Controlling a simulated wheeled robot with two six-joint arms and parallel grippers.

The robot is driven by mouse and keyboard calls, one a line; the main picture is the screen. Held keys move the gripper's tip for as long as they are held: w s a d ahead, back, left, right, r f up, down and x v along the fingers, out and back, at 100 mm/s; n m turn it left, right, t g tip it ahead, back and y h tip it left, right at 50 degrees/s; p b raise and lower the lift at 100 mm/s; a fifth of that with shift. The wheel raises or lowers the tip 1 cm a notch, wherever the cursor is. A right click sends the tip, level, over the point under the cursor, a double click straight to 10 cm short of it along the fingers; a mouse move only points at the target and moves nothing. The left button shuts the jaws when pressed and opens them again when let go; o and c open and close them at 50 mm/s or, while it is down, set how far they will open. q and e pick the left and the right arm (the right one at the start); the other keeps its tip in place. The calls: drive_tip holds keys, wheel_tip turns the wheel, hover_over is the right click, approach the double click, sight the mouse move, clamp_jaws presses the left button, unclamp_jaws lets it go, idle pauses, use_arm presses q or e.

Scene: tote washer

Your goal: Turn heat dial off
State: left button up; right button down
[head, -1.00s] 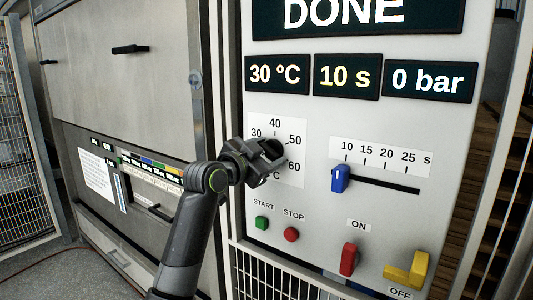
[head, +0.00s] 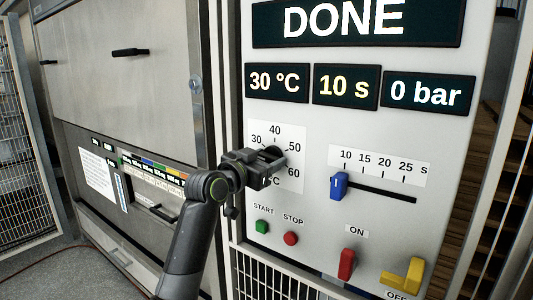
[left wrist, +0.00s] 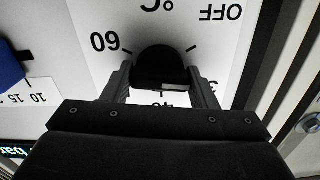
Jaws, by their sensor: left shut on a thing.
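The black heat dial (left wrist: 163,62) shows in the left wrist view, on a white scale plate (left wrist: 90,20) that appears upside down there, with OFF, 60 and °C readable. A white mark shows on the dial's edge facing the 40. My left gripper (head: 270,160) is shut on the dial, one finger on each side of it. In the head view the gripper hides most of the dial and the lower left of its scale. The temperature display (head: 277,82) reads 30 °C. My right gripper is not in view.
A blue slider (head: 339,186) sits near 10 s right of the dial. Below are the green START button (head: 262,227), the red STOP button (head: 291,239), a red switch (head: 346,264) and a yellow handle (head: 404,277). The top display (head: 345,20) reads DONE.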

use_arm(q)
drive_tip(key=n+p, duration=0.4)
drive_tip(key=n, duration=0.1)
drive_tip(key=shift+r, duration=0.15)
drive_tip(key=shift+n+p, duration=0.85)
drive_tip(key=shift+n, duration=0.35)
drive_tip(key=shift+f, duration=0.2)
drive_tip(key=o, duration=1)
